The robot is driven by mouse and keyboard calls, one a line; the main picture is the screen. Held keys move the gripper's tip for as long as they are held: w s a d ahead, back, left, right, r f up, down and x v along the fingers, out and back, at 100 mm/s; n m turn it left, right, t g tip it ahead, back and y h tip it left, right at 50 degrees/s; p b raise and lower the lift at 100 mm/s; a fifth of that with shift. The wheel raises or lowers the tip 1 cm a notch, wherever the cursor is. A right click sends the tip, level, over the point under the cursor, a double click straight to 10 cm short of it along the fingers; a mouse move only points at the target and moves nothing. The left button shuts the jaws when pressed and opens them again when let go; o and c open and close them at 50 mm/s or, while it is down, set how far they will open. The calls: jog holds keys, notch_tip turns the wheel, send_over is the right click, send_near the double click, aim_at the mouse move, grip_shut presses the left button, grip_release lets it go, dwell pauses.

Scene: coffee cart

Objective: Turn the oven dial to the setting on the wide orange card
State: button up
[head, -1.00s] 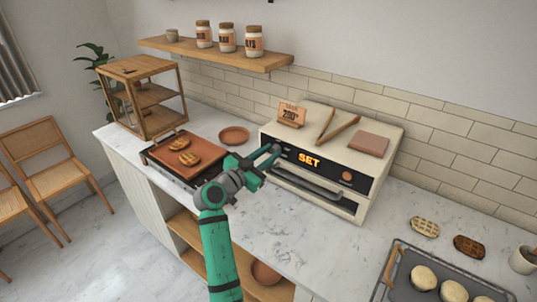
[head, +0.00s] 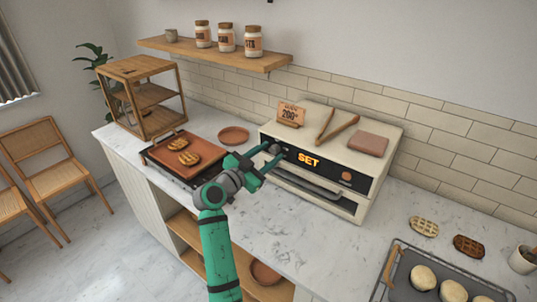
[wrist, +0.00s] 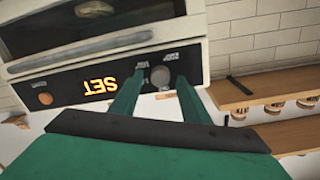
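The cream oven (head: 384,139) stands on the counter with a black front panel and a lit orange SET display (head: 308,160). Its round grey dial (head: 275,148) is at the panel's left end; in the wrist view, which is upside down, the dial (wrist: 160,76) lies between my two finger ends. The wide orange card (head: 291,114) stands on the oven top and appears to read 200°. My gripper (head: 270,163) is open at the dial; it also shows in the wrist view (wrist: 157,82). I cannot tell whether the fingers touch the dial. The small dial markings are unreadable.
The oven handle (head: 308,186) sticks out below the panel, close to my gripper. An orange knob (head: 346,176) is at the panel's right. A griddle (head: 158,152) is at left, a baking tray (head: 397,255) at right.

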jog(key=shift+a, duration=0.1)
jog(key=v, duration=1)
jog(key=shift+s+a, duration=0.15)
jog(key=shift+s, duration=0.15)
